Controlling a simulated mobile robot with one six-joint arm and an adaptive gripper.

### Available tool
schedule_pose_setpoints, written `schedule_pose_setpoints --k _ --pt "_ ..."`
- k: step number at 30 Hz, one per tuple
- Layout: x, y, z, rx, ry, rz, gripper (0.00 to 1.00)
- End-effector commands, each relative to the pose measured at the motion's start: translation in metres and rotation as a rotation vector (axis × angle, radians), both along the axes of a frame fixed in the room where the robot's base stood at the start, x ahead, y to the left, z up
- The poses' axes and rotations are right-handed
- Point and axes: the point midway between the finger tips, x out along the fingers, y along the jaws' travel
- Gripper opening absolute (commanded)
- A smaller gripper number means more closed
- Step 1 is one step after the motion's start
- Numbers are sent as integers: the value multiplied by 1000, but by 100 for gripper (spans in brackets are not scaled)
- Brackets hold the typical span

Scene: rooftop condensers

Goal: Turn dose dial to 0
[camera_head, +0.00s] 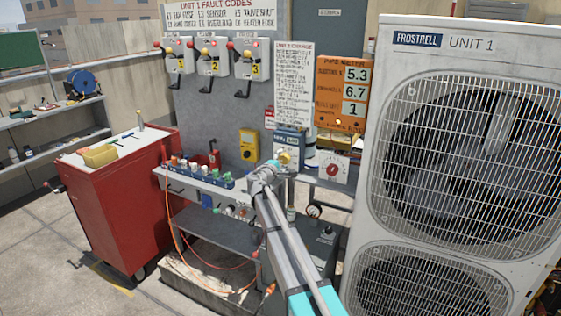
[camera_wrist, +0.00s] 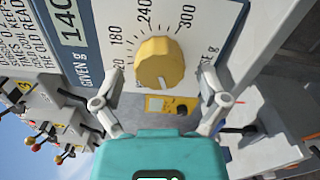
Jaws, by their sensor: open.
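The dose dial is a round yellow knob (camera_wrist: 158,62) on a pale scale panel with a blue border; the wrist view shows 180, 240 and 300 around it. The mark 0 is not readable, and I cannot tell the pointer setting for sure. In the head view the yellow knob (camera_head: 284,158) is on the front of a blue box (camera_head: 289,137). My gripper (camera_wrist: 162,80) is open, one finger on each side of the knob with gaps visible. In the head view my gripper (camera_head: 270,172) is in front of the box, partly covering it.
A white panel with a red dial (camera_head: 333,168) stands right of the box. A yellow meter (camera_head: 249,144) hangs to its left. The shelf (camera_head: 190,177) holds several small fittings. The large condenser unit (camera_head: 400,80) stands close on the right, a red cabinet (camera_head: 120,205) on the left.

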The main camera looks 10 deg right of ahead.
Motion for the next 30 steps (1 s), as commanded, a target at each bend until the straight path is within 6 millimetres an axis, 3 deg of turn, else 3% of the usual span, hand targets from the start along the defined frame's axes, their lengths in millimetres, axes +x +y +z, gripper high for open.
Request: schedule_pose_setpoints --k 21,30 --pt "-79 57 0 -1 1 1 93" --pt "-92 68 0 -1 1 0 93"
